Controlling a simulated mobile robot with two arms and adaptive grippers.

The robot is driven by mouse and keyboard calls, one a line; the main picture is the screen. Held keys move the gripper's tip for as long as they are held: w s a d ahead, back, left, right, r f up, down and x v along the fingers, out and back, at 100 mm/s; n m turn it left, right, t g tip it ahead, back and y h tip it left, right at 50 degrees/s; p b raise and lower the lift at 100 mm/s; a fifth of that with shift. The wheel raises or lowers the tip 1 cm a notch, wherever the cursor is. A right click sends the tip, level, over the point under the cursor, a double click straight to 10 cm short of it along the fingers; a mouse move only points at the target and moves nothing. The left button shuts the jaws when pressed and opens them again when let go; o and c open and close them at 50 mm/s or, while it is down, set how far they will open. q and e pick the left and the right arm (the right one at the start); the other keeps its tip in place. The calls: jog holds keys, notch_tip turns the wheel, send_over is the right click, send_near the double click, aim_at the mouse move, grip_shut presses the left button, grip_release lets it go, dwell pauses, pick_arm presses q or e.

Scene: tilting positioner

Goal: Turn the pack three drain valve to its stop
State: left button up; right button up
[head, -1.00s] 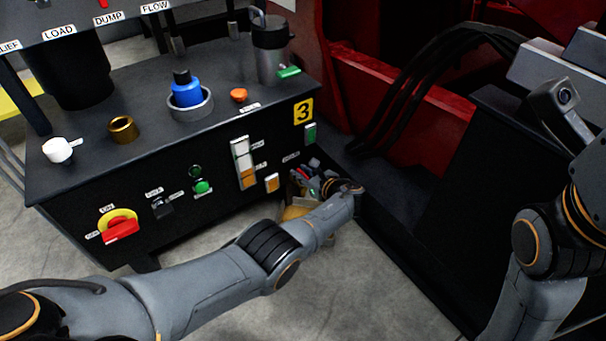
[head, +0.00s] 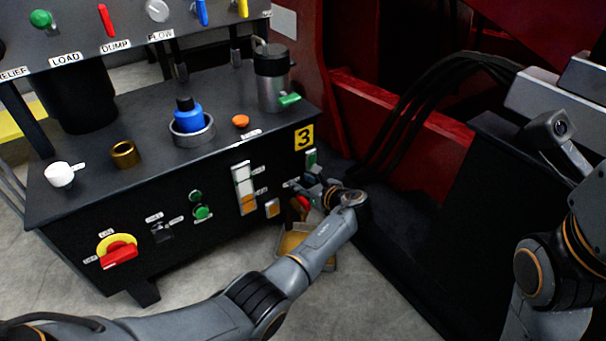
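Pack three is the black cabinet with the yellow "3" plate (head: 304,137). Low on the right of its front, below a small white label, a red part (head: 303,203) shows, probably the drain valve's handle; its body and angle are mostly hidden by my gripper. My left gripper (head: 312,191) is close in front of the cabinet, just above and beside the red part. Its fingers are small and dark here, so I cannot tell whether they are open or touching the red part.
A tan tray (head: 306,252) is on the floor below my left wrist. A green-handled canister (head: 273,78), blue-capped part (head: 188,116) and brass ring (head: 125,154) stand on the cabinet. A red rotary switch (head: 118,256) is at front left. Black hoses and red framework lie right.

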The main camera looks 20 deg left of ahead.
aim_at(303, 198)
pick_arm(q)
jog(key=shift+r, duration=1.75)
